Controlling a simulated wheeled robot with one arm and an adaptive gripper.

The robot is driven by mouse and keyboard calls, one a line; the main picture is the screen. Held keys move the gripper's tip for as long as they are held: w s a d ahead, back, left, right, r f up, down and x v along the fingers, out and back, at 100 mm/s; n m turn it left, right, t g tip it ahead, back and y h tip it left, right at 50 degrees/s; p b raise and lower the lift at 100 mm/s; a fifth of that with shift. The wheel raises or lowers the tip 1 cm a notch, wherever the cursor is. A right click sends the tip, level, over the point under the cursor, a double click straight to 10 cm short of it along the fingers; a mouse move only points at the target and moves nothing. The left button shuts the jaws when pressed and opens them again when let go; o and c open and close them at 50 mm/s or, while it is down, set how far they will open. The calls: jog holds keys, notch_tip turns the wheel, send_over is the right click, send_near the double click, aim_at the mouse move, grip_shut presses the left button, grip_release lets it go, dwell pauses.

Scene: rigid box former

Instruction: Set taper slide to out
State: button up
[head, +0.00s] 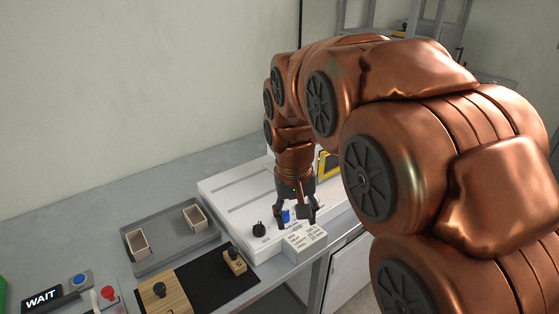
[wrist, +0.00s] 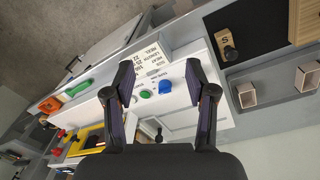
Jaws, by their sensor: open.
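My gripper (head: 296,222) points down over the front part of the white machine (head: 230,196), its fingers open. In the wrist view its fingertips (wrist: 160,68) stand apart with nothing held between them. A blue knob (wrist: 166,86) and a green button (wrist: 145,93) show between the fingers; the blue one is partly hidden in the head view (head: 286,215). A black knob (head: 259,229) stands just left of the gripper on the machine and also shows in the wrist view (wrist: 158,135). No label that I can read marks the taper slide, and I cannot tell its position.
A printed label block (head: 305,238) sits at the machine's front edge. A grey tray (head: 165,262) with two small open boxes lies left. A wooden block marked S (head: 235,263) with a black knob lies on a dark panel. A lit WAIT sign (head: 42,298) stands front left.

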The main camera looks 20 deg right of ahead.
jog(key=w+d+f+m+t+b, duration=0.1)
jog(key=w+d, duration=0.3)
jog(key=w, duration=0.8)
jog(key=w+d+f+m+t+h+b, duration=0.1)
jog(key=w+d+f, duration=0.15)
jog(key=w, duration=0.85)
jog(key=w+d+f+m+t+b, duration=0.15)
jog(key=w+d, duration=0.25)
jog(key=w, duration=0.8)
jog(key=shift+d+p+x, duration=0.2)
jog(key=shift+p+x, duration=0.45)
jog(key=shift+x, duration=1.1)
jog(key=shift+d+p+x, duration=0.2)
jog(key=shift+p+x, duration=0.4)
jog(key=shift+x, duration=1.1)
jog(key=shift+w+r+h, duration=0.15)
jog(key=shift+h, duration=0.15)
grip_shut()
